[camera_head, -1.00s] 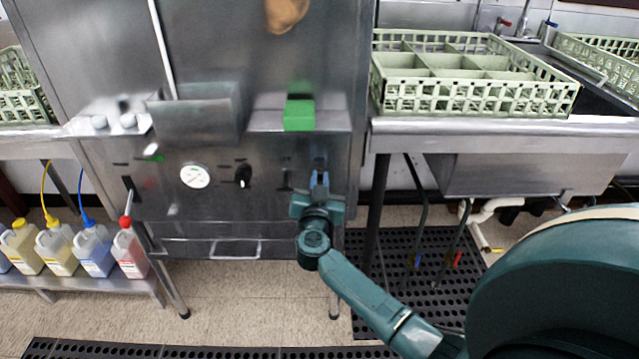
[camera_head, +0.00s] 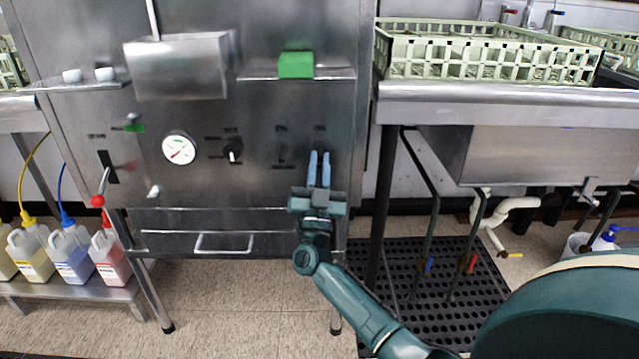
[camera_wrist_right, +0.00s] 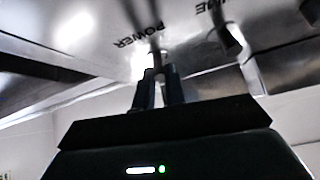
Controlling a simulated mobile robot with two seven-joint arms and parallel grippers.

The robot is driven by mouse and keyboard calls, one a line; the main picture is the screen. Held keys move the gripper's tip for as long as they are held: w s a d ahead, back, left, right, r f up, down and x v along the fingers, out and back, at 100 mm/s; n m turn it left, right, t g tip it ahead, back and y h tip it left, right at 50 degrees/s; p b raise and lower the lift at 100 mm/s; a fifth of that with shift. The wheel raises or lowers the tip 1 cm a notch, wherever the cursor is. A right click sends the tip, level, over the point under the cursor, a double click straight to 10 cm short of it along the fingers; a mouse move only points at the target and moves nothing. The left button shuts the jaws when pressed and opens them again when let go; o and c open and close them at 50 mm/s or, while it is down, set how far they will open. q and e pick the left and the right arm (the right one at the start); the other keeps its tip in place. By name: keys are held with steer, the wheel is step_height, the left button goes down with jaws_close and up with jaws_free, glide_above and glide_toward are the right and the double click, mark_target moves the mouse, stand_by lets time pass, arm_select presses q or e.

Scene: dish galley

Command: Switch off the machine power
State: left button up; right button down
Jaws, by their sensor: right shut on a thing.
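The machine (camera_head: 260,110) has a steel front panel with small switches and a dial. My right gripper (camera_head: 320,156) is at the right end of this panel, with its blue fingers pointing up at it. In the right wrist view the gripper (camera_wrist_right: 158,75) is shut on the power switch (camera_wrist_right: 156,52), a small lever under the word POWER. The fingers hide much of the switch, and I cannot tell its setting. A second switch (camera_wrist_right: 230,40) stands beside it, its label partly cut off. My left gripper is not in view.
A round gauge (camera_head: 179,149) and black knob (camera_head: 232,150) sit left on the panel. A drawer handle (camera_head: 223,243) juts out below. A green block (camera_head: 296,65) lies on a ledge above. A sink counter (camera_head: 500,95) with a pale green rack (camera_head: 480,62) stands right.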

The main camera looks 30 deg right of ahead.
steer(key=shift+w+f+t+h+b, duration=0.15)
steer(key=shift+f+t+h+b, duration=0.25)
steer(key=shift+b, duration=0.7)
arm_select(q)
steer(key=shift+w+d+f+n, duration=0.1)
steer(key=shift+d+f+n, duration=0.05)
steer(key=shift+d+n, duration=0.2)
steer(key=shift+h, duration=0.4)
arm_select(e)
steer(key=c, duration=1.5)
jaws_free()
steer(key=shift+d+r, duration=0.1)
steer(key=shift+o, duration=0.2)
arm_select(q)
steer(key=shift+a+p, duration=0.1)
steer(key=shift+p, duration=0.3)
arm_select(e)
steer(key=v, duration=1.3)
